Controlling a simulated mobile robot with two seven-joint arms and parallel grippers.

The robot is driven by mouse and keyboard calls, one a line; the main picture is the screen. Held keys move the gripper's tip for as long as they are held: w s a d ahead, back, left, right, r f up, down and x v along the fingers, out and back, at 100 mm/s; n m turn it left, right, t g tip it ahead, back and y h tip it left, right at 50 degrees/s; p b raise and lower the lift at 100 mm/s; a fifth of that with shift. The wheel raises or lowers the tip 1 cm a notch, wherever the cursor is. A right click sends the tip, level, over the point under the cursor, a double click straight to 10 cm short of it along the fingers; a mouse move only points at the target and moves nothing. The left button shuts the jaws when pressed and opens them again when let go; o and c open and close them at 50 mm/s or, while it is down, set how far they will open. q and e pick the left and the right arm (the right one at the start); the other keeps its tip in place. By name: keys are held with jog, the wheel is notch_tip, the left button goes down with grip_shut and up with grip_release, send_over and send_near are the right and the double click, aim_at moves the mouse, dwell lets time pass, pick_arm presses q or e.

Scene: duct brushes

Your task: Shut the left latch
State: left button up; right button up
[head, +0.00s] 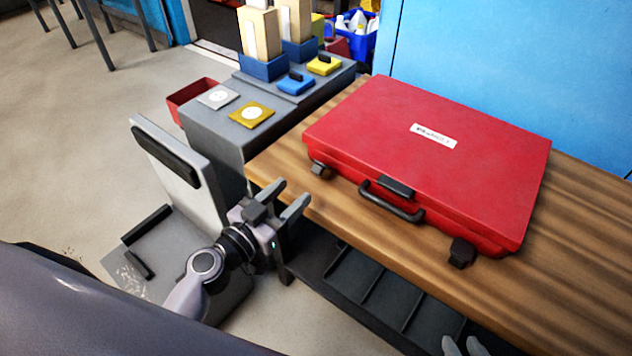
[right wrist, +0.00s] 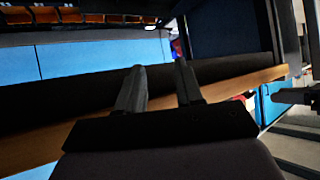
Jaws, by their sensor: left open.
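A red case (head: 440,155) with its lid down lies on the wooden bench top (head: 575,225). Its left latch (head: 319,169) is a small dark piece at the left end of the front side. It seems to stick out from the case; I cannot tell its exact position. The right latch (head: 461,252) also juts out at the front right corner. My left gripper (head: 294,191) is open and empty by the bench's left front edge, a little left of and nearer than the left latch, apart from it. My right gripper (head: 463,345) is open and empty at the bottom edge; it also shows in the right wrist view (right wrist: 159,68).
A black carry handle (head: 392,202) stands out from the case front between the latches. A grey cabinet (head: 215,150) with blue and yellow items adjoins the bench at left. A dark shelf (head: 375,290) lies under the bench. Bare bench top is free to the right.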

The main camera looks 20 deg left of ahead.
aim_at(315, 170)
pick_arm(q)
jog(key=shift+w+d+r, duration=0.15)
jog(key=shift+w+r, duration=0.05)
jog(key=shift+w, duration=0.2)
jog(key=shift+p+x, duration=0.65)
jog(key=shift+x, duration=2.4)
jog(key=shift+f, duration=0.2)
pick_arm(e)
jog(key=shift+s+d+f, duration=0.35)
jog(key=shift+s+d, duration=0.2)
jog(key=shift+s, duration=0.05)
pick_arm(q)
jog(key=c, duration=0.8)
grip_shut()
pick_arm(e)
jog(key=shift+w+r, duration=0.25)
jog(key=shift+r, duration=0.05)
